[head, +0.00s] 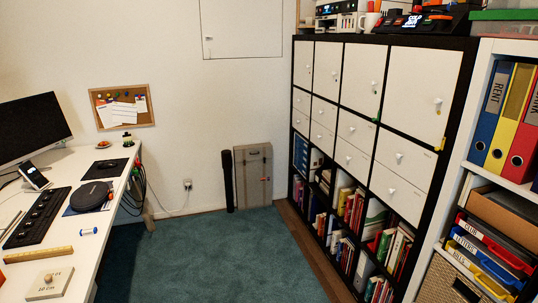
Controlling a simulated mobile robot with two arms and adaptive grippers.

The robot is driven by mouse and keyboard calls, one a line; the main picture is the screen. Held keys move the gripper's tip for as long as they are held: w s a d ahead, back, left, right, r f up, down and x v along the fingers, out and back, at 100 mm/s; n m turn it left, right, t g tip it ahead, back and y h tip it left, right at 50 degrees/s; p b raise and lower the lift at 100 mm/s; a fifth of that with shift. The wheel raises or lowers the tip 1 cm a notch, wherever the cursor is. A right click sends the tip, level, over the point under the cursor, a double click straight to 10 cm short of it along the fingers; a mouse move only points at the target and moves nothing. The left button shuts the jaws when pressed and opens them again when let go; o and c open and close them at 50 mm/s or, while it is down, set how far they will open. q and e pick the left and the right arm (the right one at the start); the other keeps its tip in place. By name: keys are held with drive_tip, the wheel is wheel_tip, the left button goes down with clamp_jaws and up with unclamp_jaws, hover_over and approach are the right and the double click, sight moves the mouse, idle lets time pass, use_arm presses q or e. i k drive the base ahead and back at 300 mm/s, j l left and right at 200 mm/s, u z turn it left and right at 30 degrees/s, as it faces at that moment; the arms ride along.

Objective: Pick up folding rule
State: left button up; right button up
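A yellow-brown strip that looks like the folding rule (38,254) lies flat on the white desk (75,250) at the lower left of the head view. It lies between a black keyboard-like strip and a pale block, apart from both as far as I can see. Neither my left nor my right gripper is in view.
Near the rule are a pale block marked "10 cm" (50,284), a black keyboard-like strip (38,216), a round dark device (90,196) and a small blue-white cylinder (89,231). A monitor (32,127) stands behind. The teal carpet (215,262) is clear; shelves (378,120) line the right.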

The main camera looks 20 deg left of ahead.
sight(66, 252)
drive_tip(key=i+u, duration=0.7)
drive_tip(key=i+l+u, duration=0.15)
drive_tip(key=u, duration=0.2)
